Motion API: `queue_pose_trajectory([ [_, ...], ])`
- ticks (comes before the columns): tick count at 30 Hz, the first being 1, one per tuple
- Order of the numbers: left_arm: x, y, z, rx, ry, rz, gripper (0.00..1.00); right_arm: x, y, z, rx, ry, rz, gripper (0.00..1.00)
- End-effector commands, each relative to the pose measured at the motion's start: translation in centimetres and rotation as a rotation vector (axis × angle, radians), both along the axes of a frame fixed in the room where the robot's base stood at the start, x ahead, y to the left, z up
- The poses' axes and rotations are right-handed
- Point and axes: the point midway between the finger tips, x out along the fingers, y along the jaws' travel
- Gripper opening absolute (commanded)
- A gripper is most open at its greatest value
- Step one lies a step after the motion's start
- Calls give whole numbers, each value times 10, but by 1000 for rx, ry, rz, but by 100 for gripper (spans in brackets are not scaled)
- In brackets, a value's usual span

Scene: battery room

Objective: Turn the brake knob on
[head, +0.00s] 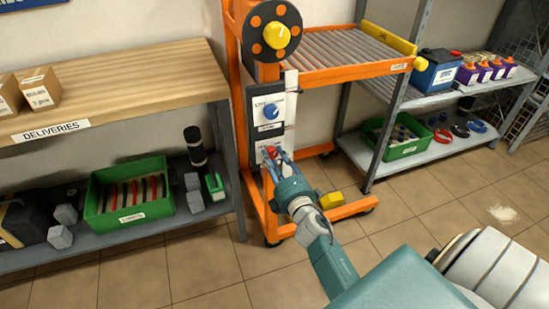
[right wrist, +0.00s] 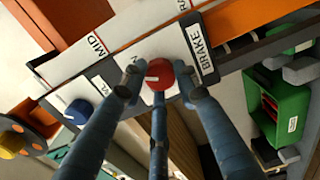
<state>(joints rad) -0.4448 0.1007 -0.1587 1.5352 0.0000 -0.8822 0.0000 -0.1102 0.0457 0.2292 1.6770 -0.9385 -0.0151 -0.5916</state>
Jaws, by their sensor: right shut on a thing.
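The brake knob (head: 271,150) is a small red knob on a white plate low on the orange cart's panel. In the right wrist view the red knob (right wrist: 161,73) sits beside a label reading BRAKE, with its white mark pointing left. My right gripper (head: 273,158) reaches it from below right. Its blue fingers (right wrist: 157,90) are shut on the knob, one on each side and one below. The fingers partly cover the plate and its lettering. My left gripper is not in view.
Above it are a blue knob (head: 270,111) and a yellow knob (head: 282,36) on a dark disc. The orange cart (head: 345,73) carries rollers. A wooden bench (head: 120,88) stands left, a grey shelf (head: 440,92) right.

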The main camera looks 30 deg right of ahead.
Motion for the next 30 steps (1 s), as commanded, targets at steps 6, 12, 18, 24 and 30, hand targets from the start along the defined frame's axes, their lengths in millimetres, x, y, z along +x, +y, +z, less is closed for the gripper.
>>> queue_pose_trajectory([
  [6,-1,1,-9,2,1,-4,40,-1,-1,-2,141,-30,-3,4],
  [12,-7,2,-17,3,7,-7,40,-1,-1,-2,220,-49,-3,4],
  [18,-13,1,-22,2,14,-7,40,-1,-1,-2,256,-57,-3,4],
  [24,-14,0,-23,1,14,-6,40,-1,-1,-3,265,-58,-3,4],
  [30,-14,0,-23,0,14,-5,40,-1,-1,-3,265,-58,-3,4],
])
